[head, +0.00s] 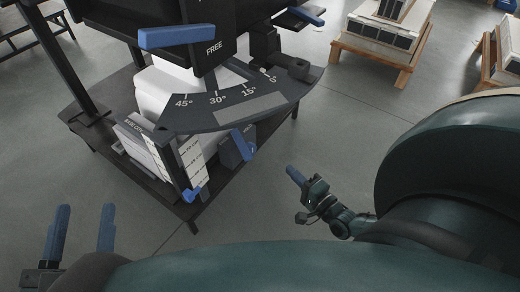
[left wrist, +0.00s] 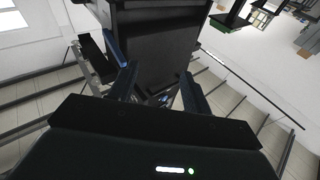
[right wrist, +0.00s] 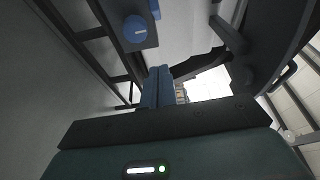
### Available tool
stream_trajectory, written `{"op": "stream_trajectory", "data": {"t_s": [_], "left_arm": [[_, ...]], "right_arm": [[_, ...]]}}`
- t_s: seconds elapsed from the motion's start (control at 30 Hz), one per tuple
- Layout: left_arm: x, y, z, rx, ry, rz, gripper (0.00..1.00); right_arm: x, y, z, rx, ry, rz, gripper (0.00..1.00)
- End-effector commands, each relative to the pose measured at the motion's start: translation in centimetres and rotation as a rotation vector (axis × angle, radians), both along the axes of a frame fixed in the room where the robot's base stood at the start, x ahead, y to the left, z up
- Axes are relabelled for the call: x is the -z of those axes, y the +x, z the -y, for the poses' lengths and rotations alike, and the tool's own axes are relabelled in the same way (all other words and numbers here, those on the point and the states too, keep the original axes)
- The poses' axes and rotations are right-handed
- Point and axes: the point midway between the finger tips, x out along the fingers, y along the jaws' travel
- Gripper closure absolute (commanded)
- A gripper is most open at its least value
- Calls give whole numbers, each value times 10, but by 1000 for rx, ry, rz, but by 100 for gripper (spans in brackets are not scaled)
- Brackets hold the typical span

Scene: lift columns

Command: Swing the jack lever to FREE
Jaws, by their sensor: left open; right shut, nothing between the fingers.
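A dark machine carries a black housing marked FREE (head: 214,48). A blue-handled bar (head: 177,37) sticks out just left of that word; I cannot tell for certain that it is the jack lever. Another blue handle (head: 305,15) is at the housing's right. My left gripper (head: 82,228) is open and empty at the lower left, apart from the machine; in the left wrist view its fingers (left wrist: 158,88) stand spread below a blue bar (left wrist: 114,47). My right gripper (head: 295,176) is shut and empty, right of the machine over the floor. Its fingers (right wrist: 157,88) are together in the right wrist view.
A curved angle scale (head: 235,110) marked 0° to 45° juts out below the housing. Blue parts (head: 242,143) hang below it, near a dark low shelf (head: 190,208) with papers. A blue round knob (right wrist: 136,30) shows in the right wrist view. Pallets (head: 375,50) stand behind; open floor lies between.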

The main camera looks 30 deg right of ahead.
Motion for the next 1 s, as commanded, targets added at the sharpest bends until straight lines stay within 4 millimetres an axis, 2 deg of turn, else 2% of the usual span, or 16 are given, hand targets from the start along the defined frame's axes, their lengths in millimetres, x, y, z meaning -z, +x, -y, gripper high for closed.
{"op": "stream_trajectory", "data": {"t_s": [0.13, 0.27, 0.33, 0.4, 0.67, 0.7, 0.8, 1.0], "left_arm": [[0, -2, 1, 6, -5, 5, 51], [1, -3, 2, 9, -7, 20, 51], [-1, -2, 1, 11, -5, 53, 51], [-16, 5, -1, 11, 5, 139, 51], [-38, 10, -4, 11, 24, 320, 51], [-40, 9, -4, 10, 25, 319, 51], [-41, 9, -4, 10, 25, 329, 51], [-44, 10, -5, 10, 26, 341, 51]], "right_arm": [[1, 0, -2, -15, 51, -10, 100], [2, 17, -3, -13, 53, -7, 100], [3, 31, -4, -13, 51, -5, 100], [3, 46, -5, -13, 50, -5, 100], [3, 101, -10, -12, 50, -5, 100], [2, 98, -20, -13, 54, -10, 100], [1, 100, -34, -12, 53, -10, 100], [1, 102, -48, -12, 50, -10, 100]]}}
